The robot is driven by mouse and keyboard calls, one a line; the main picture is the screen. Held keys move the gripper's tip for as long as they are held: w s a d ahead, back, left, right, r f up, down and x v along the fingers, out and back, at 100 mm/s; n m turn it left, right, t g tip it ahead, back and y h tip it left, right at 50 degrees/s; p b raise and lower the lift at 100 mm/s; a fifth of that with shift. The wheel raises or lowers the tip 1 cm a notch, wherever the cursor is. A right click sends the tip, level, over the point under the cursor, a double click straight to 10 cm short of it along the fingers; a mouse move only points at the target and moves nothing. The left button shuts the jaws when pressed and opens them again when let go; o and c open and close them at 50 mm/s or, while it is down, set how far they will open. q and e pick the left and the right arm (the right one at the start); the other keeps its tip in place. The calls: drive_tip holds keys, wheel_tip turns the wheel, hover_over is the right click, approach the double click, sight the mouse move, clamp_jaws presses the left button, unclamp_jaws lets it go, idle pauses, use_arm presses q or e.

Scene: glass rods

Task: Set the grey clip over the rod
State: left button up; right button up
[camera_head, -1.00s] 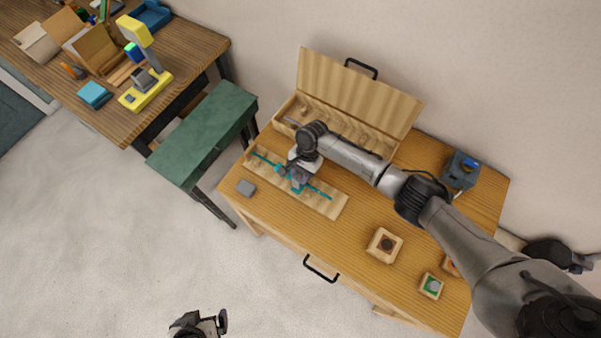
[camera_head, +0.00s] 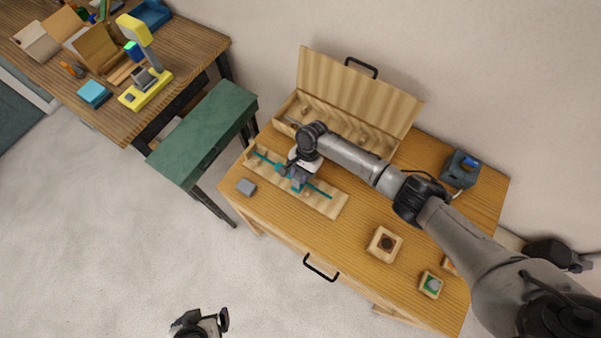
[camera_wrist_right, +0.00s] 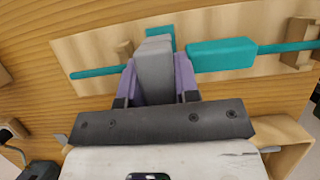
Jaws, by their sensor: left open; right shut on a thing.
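A thin teal rod (camera_head: 318,191) with thicker teal blocks lies along a pale wooden board. In the right wrist view the rod (camera_wrist_right: 95,72) runs across the picture, with a teal block (camera_wrist_right: 222,54) right of my fingers. My right gripper (camera_head: 299,178) is over the rod's middle. In the wrist view its purple fingers (camera_wrist_right: 156,80) are shut on the grey clip (camera_wrist_right: 155,65). The clip overlaps the rod's line and hides that stretch; I cannot tell whether they touch. My left gripper (camera_head: 216,322) is open and empty over the floor, away from the table.
The wooden board (camera_head: 335,207) has upright supports. An open wooden case (camera_head: 345,118) stands behind. Small wooden boxes (camera_head: 384,245) and a dark blue-grey device (camera_head: 460,170) are to the right. The front middle tabletop is clear.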

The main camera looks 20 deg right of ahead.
drive_tip(key=shift+f, duration=0.5)
drive_tip(key=o, duration=0.6)
drive_tip(key=shift+o, duration=0.2)
drive_tip(key=shift+p+v, duration=0.5)
drive_tip(key=shift+v, duration=0.35)
drive_tip(key=p+v, duration=0.7)
drive_tip(key=v, duration=0.2)
drive_tip(key=shift+r+p, duration=0.2)
drive_tip(key=shift+p, duration=0.15)
